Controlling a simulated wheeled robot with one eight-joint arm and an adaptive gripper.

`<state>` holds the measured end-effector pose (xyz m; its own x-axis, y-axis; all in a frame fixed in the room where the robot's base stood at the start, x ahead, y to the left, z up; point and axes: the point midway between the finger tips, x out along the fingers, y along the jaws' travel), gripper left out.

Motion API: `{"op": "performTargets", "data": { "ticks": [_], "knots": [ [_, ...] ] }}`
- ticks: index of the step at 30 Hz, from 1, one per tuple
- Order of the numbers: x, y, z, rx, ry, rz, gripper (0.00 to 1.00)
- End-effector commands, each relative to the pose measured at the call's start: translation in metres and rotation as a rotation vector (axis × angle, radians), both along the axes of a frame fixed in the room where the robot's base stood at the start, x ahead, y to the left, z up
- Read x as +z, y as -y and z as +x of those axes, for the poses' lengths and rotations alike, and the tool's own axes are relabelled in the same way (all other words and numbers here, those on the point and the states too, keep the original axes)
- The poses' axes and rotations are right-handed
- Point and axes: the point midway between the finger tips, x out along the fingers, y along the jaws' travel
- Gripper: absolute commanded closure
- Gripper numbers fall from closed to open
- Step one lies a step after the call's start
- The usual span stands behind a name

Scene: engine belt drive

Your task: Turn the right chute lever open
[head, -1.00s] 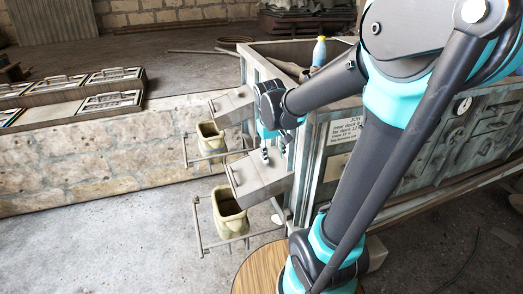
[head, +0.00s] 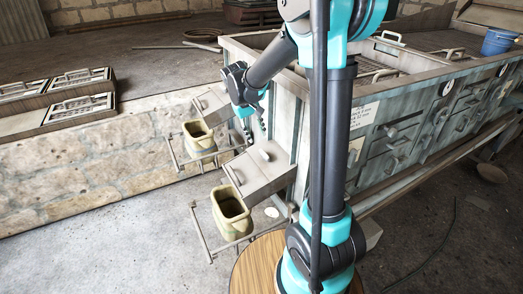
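Two box-like metal chutes stick out from the end of the big bin. The nearer chute (head: 266,178), to the right and lower in the picture, has a small pale lever or knob (head: 264,155) on its top. The farther chute (head: 213,101) is up and to the left, partly behind my arm. My gripper (head: 252,127) hangs above and slightly left of the nearer chute's lever, apart from it. Its fingers are spread with nothing seen between them. The lever's exact angle is too small to tell.
Open pale sacks hang on frames below the chutes, a nearer sack (head: 231,213) and a farther sack (head: 199,138). The bin's front (head: 400,135) carries several handles and a label. A blue bucket (head: 498,41) stands at the top right. A low stone wall (head: 90,170) runs left.

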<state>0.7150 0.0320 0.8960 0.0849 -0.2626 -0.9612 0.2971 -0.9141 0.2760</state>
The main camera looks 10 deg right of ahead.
Motion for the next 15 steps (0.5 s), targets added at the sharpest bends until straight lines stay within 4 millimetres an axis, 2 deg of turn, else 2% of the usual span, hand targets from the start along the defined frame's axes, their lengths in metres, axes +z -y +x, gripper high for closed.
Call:
{"op": "performTargets", "data": {
  "ticks": [3, 9, 15],
  "knots": [
    [-0.024, 0.006, 0.002, -0.001, 0.0, 0.0, 0.62],
    [-0.06, 0.016, 0.006, -0.001, 0.0, 0.0, 0.62],
    [-0.083, 0.022, 0.007, -0.001, 0.0, 0.0, 0.62]
  ]
}}
